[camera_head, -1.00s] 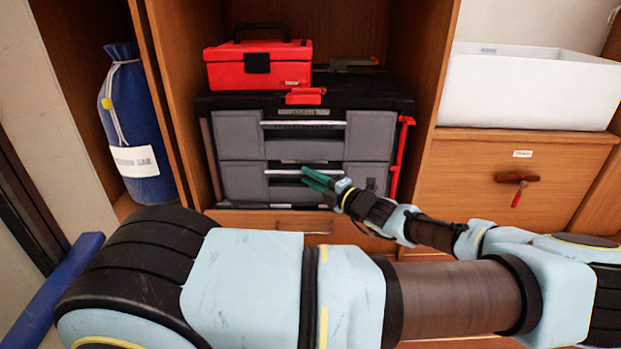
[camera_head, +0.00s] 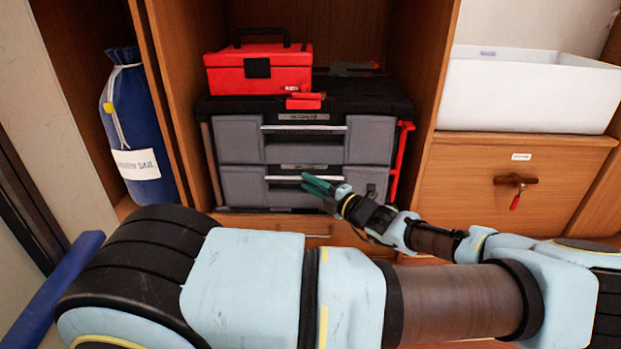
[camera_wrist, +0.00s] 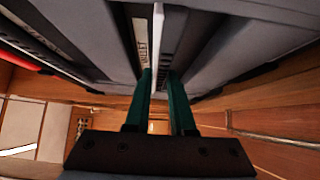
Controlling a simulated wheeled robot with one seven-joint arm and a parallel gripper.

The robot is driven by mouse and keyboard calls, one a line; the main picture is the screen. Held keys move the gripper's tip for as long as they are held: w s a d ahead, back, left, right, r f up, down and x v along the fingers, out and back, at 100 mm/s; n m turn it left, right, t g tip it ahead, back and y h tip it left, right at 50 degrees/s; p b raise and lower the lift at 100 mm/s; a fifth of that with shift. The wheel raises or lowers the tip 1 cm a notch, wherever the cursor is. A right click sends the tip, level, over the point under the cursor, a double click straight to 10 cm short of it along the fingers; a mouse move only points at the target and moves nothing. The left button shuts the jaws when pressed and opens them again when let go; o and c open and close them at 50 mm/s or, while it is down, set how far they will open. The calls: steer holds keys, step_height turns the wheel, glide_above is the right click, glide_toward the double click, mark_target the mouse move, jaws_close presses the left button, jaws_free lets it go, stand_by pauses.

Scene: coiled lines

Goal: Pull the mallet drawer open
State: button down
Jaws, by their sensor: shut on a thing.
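The mallet drawer (camera_head: 242,188) is the lower grey drawer of the black-and-grey tool chest in the cabinet. Its front looks about flush with the upper drawer. Its pale bar handle (camera_head: 281,178) runs across the front below a small label. My gripper (camera_head: 304,183) reaches in from the right, its green fingers at the right part of this handle. In the wrist view, my gripper (camera_wrist: 161,80) has a finger on each side of the pale handle bar (camera_wrist: 157,45) and is shut on it. A label (camera_wrist: 141,40) reading roughly "MALLET" lies beside the bar. The drawer's inside is hidden.
The upper drawer (camera_head: 238,135) is closed. A red toolbox (camera_head: 285,78) stands on the chest. A red bar (camera_head: 401,160) runs along the chest's right side. A blue sail bag (camera_head: 135,120) stands left; a white bin (camera_head: 530,92) sits right above a wooden drawer (camera_head: 465,190).

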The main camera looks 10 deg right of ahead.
steer(key=s+a+p, duration=0.2)
steer(key=s+p, duration=1.2)
steer(key=s, duration=0.8)
steer(key=shift+s+a, duration=0.2)
steer(key=shift+s, duration=0.1)
steer(key=c, duration=0.8)
jaws_free()
steer(key=shift+o, duration=0.2)
steer(key=shift+s, duration=0.1)
steer(key=p+v, duration=0.1)
steer(key=v, duration=0.9)
steer(key=shift+s+d+p, duration=0.2)
steer(key=shift+s+p, duration=0.05)
steer(key=shift+p, duration=0.15)
